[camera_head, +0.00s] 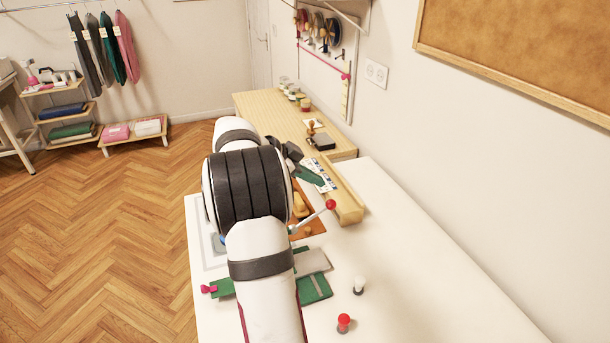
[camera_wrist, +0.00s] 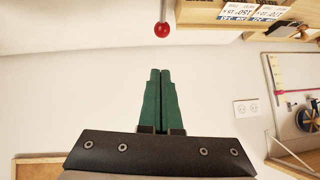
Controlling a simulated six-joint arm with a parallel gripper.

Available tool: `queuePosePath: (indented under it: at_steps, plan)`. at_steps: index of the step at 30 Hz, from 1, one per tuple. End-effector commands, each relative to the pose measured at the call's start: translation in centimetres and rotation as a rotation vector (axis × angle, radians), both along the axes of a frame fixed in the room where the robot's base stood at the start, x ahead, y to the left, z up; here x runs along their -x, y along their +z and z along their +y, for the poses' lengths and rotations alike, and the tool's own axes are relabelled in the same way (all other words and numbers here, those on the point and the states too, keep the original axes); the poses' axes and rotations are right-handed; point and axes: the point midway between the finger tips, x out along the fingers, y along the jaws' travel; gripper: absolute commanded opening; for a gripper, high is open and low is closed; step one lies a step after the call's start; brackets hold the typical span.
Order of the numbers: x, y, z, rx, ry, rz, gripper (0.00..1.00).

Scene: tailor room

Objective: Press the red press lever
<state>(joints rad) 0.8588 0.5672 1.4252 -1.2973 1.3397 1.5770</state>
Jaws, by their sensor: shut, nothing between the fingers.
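The red press lever (camera_head: 330,204) is a pale rod with a red ball at its upper end. It slants up to the right over the white table, and its lower end is partly hidden behind my arm. In the wrist view the red ball (camera_wrist: 162,30) hangs at the top, in line with my fingers and apart from them in the picture. My gripper (camera_wrist: 160,73) has its green fingers shut together, with nothing between them. In the head view my gripper (camera_head: 318,182) shows just beyond the ball, with its fingers pointing right.
A wooden cabinet (camera_head: 285,110) carries jars and a stamp beyond the gripper. A small red-topped item (camera_head: 343,323) and a white one (camera_head: 359,285) stand near the front. Green pieces (camera_head: 315,289) lie beside my arm. The white table (camera_head: 430,285) is clear to the right.

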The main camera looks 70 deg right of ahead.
Motion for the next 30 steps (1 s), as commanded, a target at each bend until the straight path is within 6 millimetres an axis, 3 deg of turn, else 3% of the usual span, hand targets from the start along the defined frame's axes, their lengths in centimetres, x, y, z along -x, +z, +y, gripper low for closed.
queuePosePath:
  at_steps: [6,12,25,30]
  plan:
    - [1.9,-3.3,-2.5,-0.003,-0.001,0.002,0.00]
    - [1.6,-6.0,-2.8,-0.002,0.002,0.001,0.00]
    - [1.5,-6.8,-2.9,-0.003,0.001,-0.001,0.00]
    - [2.5,-7.8,-3.8,-0.091,-0.007,-0.090,0.00]
